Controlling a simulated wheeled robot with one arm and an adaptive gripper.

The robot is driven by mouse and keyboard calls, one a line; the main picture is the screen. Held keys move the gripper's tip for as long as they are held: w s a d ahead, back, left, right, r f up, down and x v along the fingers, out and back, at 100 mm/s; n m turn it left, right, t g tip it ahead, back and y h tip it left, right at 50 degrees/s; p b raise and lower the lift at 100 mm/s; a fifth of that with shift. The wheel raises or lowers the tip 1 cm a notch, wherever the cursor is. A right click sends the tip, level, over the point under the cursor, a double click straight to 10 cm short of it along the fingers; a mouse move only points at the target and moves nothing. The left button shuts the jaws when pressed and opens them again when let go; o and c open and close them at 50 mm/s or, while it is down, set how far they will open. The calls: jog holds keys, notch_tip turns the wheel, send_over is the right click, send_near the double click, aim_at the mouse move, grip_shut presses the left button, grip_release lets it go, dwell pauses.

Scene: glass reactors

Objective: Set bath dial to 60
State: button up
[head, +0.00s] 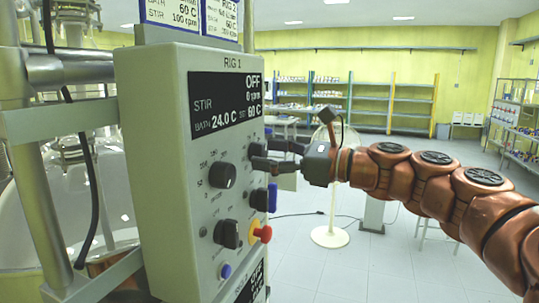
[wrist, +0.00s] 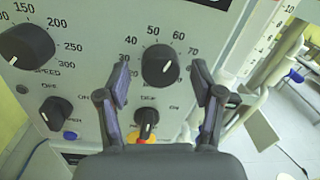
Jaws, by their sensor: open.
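The bath dial (wrist: 157,62) is a round black knob on the panel of the RIG 1 control box (head: 165,150), with scale numbers from 30 to 70 around it. A short white mark shows on its lower right face. My gripper (wrist: 160,68) is open, with one finger on each side of the dial; I cannot tell whether either touches it. In the head view my gripper (head: 264,155) reaches the panel from the right and partly covers the dial. The display (head: 226,102) reads STIR OFF, 0 rpm, BATH 24.0 C and a set value that looks like 60 C.
The larger speed knob (head: 222,175) is left of the dial. Below are black switches (head: 228,233), a red stop button on yellow (head: 262,233) and a blue button (head: 226,270). Glassware (head: 50,215) stands left of the box.

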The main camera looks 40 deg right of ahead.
jog(key=v, duration=1.2)
dwell(0.3)
